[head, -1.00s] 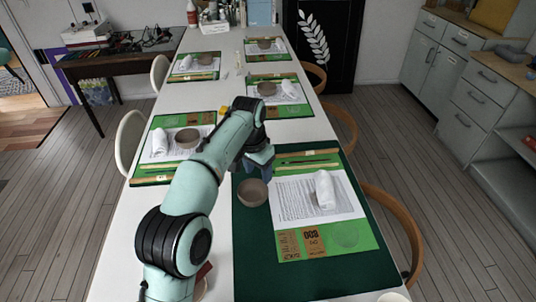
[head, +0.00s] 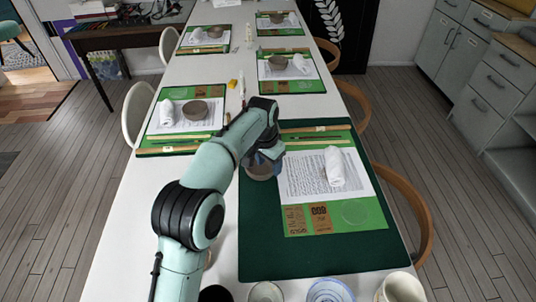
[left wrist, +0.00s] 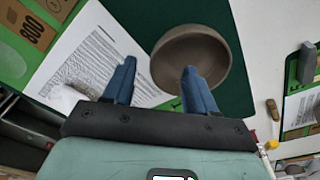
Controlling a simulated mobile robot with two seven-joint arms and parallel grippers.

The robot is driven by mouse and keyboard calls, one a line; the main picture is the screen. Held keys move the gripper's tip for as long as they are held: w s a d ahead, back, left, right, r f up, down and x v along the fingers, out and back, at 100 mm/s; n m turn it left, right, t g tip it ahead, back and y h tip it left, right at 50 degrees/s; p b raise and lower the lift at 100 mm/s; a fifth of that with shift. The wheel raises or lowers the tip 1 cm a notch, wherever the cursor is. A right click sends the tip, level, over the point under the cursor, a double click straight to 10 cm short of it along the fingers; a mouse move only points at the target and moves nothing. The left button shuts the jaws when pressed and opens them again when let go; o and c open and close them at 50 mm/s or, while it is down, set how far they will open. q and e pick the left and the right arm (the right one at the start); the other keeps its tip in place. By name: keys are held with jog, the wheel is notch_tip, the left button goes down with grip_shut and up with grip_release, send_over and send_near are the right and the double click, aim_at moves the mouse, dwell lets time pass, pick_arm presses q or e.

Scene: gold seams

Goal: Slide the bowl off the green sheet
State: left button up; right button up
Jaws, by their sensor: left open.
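A grey-brown round bowl (head: 257,173) stands upright on the dark green mat (head: 262,240), left of the white printed paper and bright green sheet (head: 372,213). My left gripper (head: 266,160) hides part of it in the head view. In the left wrist view the bowl (left wrist: 192,50) lies beyond the blue fingertips of my left gripper (left wrist: 158,72), shifted right. The fingers are open, with nothing held between them. The right fingertip overlaps the bowl's near rim; whether it touches, I cannot tell. My right gripper is not in view.
A rolled white towel (head: 334,167) lies on the paper. Several cups and dishes, including a cream cup (head: 402,289), line the near edge. Another setting with a bowl (head: 195,111) stands to the left. Bare white table (head: 222,248) lies left of the dark mat.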

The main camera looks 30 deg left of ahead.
aim_at(270, 171)
pick_arm(q)
jog(key=shift+w+f+b, duration=0.2)
jog(key=shift+f+b, duration=0.15)
jog(key=shift+f, duration=1.5)
jog(key=shift+c, duration=0.4)
jog(key=shift+d, duration=0.1)
grip_shut()
